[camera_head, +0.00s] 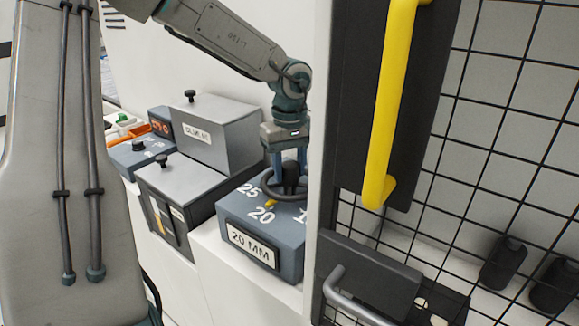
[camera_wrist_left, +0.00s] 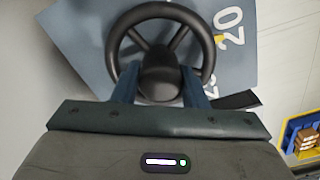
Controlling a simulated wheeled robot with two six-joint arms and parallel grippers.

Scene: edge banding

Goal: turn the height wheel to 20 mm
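The height wheel (camera_head: 267,187) is a dark spoked handwheel on top of a blue-grey box (camera_head: 288,236) with a "20 MM" plate. It also shows in the wrist view (camera_wrist_left: 118,32). White numbers 25 and 20 are printed around it, with another partly cut off at right. A yellow pointer (camera_head: 269,203) sits at the 20; the wrist view agrees (camera_wrist_left: 218,39). My left gripper (camera_head: 288,168) reaches down at the wheel, its blue fingers (camera_wrist_left: 159,80) on either side of the dark hub. Whether they press on it is unclear. My right gripper is out of view.
A grey machine housing (camera_head: 228,135) with black knobs stands left of the wheel box. A dark panel with a yellow handle (camera_head: 391,110) and a black wire mesh (camera_head: 490,130) stand close on the right. A yellow-and-blue bin (camera_wrist_left: 298,135) shows at the wrist view's right.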

